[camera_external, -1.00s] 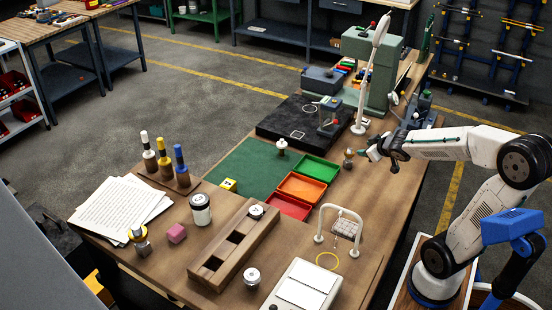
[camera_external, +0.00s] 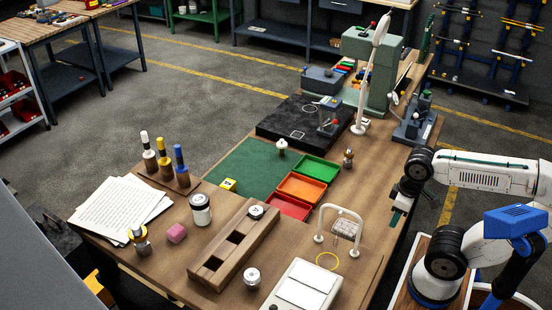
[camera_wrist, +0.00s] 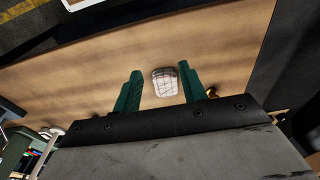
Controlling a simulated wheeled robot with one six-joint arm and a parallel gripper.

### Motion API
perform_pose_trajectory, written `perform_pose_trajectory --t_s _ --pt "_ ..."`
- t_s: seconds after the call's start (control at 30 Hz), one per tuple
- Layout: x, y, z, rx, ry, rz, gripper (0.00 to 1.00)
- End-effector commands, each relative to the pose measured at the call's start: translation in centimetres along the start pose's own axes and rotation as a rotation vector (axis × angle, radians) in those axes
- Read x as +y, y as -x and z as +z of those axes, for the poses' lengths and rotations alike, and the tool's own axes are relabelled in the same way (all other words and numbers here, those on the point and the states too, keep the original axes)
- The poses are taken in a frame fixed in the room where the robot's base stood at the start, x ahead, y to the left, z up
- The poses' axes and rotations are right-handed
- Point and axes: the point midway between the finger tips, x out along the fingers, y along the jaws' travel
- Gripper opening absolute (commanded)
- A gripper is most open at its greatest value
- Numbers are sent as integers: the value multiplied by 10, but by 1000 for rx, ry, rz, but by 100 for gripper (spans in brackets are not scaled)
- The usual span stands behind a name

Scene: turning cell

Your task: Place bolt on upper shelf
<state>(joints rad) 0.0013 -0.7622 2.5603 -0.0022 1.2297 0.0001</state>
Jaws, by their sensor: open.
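My gripper (camera_external: 398,213) is over the right edge of the workbench in the external view, with its teal fingers apart. In the wrist view the open fingers (camera_wrist: 160,92) show nothing between them held; a pale, grid-patterned object (camera_wrist: 165,82) is seen beyond them over the wood. A small brownish upright piece (camera_external: 348,158) stands on the bench right of the green tray, above and left of my gripper and apart from it. I cannot tell whether it is the bolt. No upper shelf is clearly identifiable.
Green (camera_external: 316,170), orange (camera_external: 301,187) and red (camera_external: 289,206) trays lie mid-bench. A white arch (camera_external: 342,210) stands left of my gripper. A wooden block with square holes (camera_external: 228,257) and a white scale-like device (camera_external: 302,290) are nearer. A slim white post (camera_external: 366,85) rises behind.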

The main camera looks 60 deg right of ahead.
Motion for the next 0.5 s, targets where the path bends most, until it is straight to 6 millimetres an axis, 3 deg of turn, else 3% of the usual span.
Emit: perform_pose_trajectory --t_s 0.13,0.27,0.37,0.5 --pt "7 -2 -1 -10 -39 5 42" --pt "30 -17 -4 -91 -163 7 42" --pt "43 -33 -13 -167 -338 -76 42" --pt "55 -54 -42 -227 -687 -289 42"
